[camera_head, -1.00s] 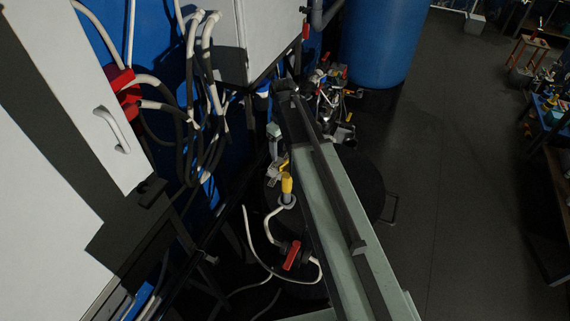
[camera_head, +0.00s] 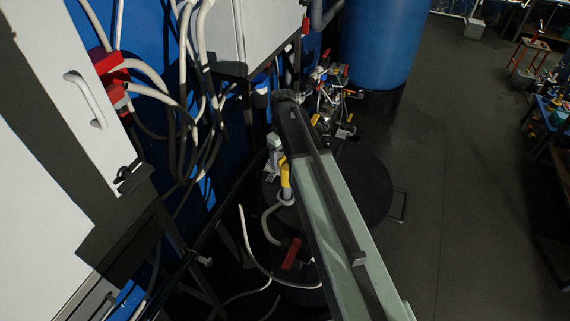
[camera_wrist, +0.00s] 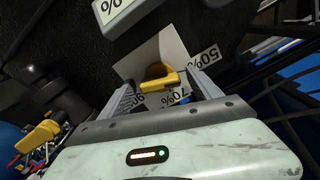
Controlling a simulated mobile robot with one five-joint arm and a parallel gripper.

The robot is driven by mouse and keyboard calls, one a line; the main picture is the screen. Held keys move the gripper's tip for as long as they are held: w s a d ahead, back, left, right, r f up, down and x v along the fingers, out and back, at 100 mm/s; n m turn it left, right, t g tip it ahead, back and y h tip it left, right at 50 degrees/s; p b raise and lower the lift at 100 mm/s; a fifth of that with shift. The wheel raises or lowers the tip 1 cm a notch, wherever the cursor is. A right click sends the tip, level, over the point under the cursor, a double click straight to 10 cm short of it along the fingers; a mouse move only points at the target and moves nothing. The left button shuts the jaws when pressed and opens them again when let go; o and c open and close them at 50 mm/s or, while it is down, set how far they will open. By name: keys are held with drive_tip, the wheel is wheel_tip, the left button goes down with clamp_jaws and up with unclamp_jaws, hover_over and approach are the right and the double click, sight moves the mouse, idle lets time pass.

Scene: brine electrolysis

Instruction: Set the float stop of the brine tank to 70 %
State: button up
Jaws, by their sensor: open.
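In the wrist view a yellow stop piece (camera_wrist: 158,80) stands between my gripper's fingers, in front of a pale plate (camera_wrist: 157,51). Beside it are a 50% label (camera_wrist: 204,57), a 70% label (camera_wrist: 175,94) and a partly hidden 90% label (camera_wrist: 138,101). I cannot tell exactly which mark the piece stands at. My gripper (camera_wrist: 160,84) is open, one finger on each side of the piece; I see no clear contact.
A grey block with a % mark (camera_wrist: 128,12) stands close above in the wrist view. In the head view a yellow fitting (camera_head: 286,181), a red valve handle (camera_head: 292,254) and pale hoses lie near the arm. A blue barrel (camera_head: 385,40) stands behind.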

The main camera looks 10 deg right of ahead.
drive_tip(key=c, duration=1.3)
drive_tip(key=shift+d, duration=0.15)
drive_tip(key=shift+c, duration=0.4)
